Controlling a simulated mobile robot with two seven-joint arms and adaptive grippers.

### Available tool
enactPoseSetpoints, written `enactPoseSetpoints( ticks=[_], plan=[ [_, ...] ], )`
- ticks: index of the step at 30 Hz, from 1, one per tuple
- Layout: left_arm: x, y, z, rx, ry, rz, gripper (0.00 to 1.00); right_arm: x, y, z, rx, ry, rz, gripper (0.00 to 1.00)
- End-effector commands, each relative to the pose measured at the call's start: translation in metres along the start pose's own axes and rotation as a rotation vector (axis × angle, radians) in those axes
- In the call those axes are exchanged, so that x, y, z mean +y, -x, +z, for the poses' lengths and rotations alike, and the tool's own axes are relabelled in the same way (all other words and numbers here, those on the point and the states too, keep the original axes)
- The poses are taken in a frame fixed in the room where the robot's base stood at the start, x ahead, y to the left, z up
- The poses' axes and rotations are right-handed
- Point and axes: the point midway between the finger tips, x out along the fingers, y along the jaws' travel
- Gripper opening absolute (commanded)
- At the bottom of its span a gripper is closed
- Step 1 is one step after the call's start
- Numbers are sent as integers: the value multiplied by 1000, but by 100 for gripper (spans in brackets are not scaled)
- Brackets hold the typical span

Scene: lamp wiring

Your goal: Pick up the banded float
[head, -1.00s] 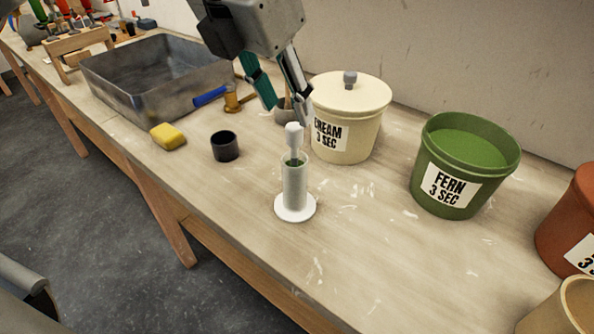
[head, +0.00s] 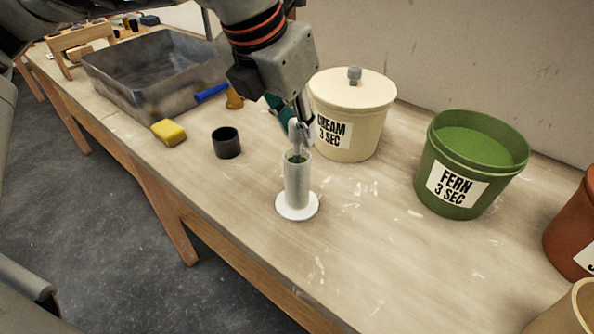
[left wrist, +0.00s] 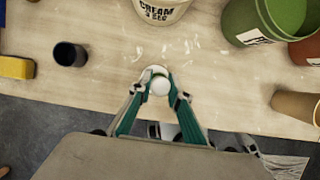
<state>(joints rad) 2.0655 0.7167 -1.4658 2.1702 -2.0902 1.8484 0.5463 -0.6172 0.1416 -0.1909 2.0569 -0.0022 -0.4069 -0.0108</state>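The float's thick white top (head: 294,132) stands upright out of a clear cylinder (head: 297,182) with green at its rim. The cylinder stands on a round white base (head: 297,207) on the bench. No band on the float can be made out. My left gripper (head: 297,130) is over the cylinder from above, its fingers either side of the float's top. In the left wrist view the fingertips (left wrist: 160,82) close in against both sides of the round white top (left wrist: 160,87). The float still sits in the cylinder. My right gripper is not in view.
A lidded cream bucket (head: 352,112) stands close behind the cylinder, with an open green bucket (head: 468,165) to the right. A dark cup (head: 226,143), a yellow sponge (head: 168,132) and a metal basin (head: 155,75) are to the left.

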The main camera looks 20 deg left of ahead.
Motion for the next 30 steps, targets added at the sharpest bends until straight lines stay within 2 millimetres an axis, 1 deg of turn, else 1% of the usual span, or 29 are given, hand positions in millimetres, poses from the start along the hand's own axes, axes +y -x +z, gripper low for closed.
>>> enactPoseSetpoints(
  ticks=[9,14,20,30],
  plan=[
    [0,1,0,0,0,0,0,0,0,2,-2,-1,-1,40],
    [0,7,3,-2,0,1,0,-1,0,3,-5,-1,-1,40],
    [0,30,12,-5,0,0,0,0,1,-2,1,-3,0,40],
    [0,88,36,-6,1,1,0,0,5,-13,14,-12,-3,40]
  ],
)
